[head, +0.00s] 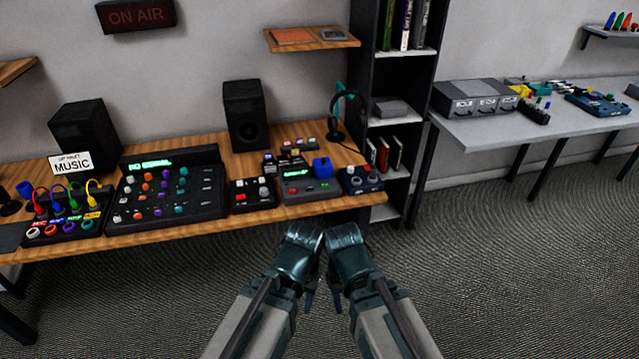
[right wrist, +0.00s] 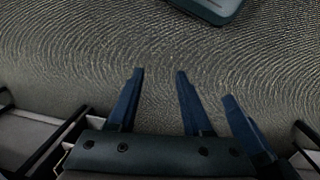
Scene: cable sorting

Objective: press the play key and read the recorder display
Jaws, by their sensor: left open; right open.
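A grey unit (head: 311,189) with a small lit green display (head: 296,173) and a few coloured keys stands at the right part of the wooden desk; it looks like the recorder. The display text is too small to read, and I cannot tell which key is play. My left gripper (head: 309,292) and right gripper (head: 335,295) are side by side in front of the desk, over the floor, apart from the unit. Their fingers are mostly hidden in the head view. In the right wrist view the right gripper (right wrist: 160,72) is open with nothing between its fingers.
A mixer (head: 165,205) with a green readout and a patch box (head: 60,228) with coloured cables stand left on the desk (head: 190,229). A small button box (head: 251,194) and a dark knob box (head: 361,180) flank the grey unit. A blue block (head: 321,166) is behind it.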

